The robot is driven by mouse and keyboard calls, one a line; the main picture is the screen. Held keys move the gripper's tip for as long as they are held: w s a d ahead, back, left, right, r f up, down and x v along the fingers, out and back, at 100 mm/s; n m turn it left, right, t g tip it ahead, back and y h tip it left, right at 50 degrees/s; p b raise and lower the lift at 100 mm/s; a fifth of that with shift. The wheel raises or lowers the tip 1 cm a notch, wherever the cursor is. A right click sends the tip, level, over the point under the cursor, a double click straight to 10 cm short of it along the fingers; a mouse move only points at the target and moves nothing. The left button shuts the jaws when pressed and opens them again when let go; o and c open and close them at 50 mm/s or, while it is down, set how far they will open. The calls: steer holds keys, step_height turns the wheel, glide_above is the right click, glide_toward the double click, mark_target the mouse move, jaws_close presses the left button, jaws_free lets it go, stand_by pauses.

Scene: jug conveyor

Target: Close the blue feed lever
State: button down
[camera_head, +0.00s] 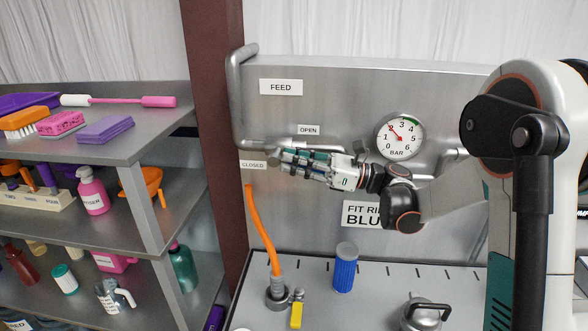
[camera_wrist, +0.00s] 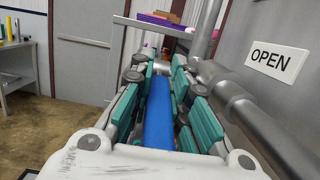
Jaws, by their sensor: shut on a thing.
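The blue feed lever (camera_wrist: 158,115) shows in the wrist view as a long blue handle lying between my teal finger pads. In the head view it is mostly hidden by my fingers. My gripper (camera_head: 284,160) is shut on the lever, in front of the metal panel; it also shows in the wrist view (camera_wrist: 164,78). The OPEN label (camera_head: 308,130) is just above my fingers, and also at the right of the wrist view (camera_wrist: 278,61). The CLOSED label (camera_head: 253,165) is just left of my fingertips.
A pressure gauge (camera_head: 400,138) is right of the FEED sign (camera_head: 281,87). Metal pipe (camera_head: 240,100) runs along the panel. Below are an orange hose (camera_head: 262,232), a blue ribbed cylinder (camera_head: 345,268) and a yellow-handled valve (camera_head: 297,314). A loaded shelf (camera_head: 165,190) stands left.

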step_height(320, 180, down, 2)
steer(key=y+b, duration=0.2)
steer(key=b, duration=0.1)
steer(key=y+b, duration=0.2)
steer(key=b, duration=0.1)
steer(key=shift+a+f+t, duration=0.15)
steer(key=shift+f+t, duration=0.05)
steer(key=shift+t, duration=0.2)
steer(key=y+b, duration=0.2)
steer(key=b, duration=0.1)
steer(key=shift+a+f+t+y+b, duration=0.25)
steer(key=shift+t+y+b, duration=0.05)
steer(key=shift+y+b, duration=0.1)
steer(key=c, duration=1.5)
jaws_free()
steer(key=shift+d, duration=0.1)
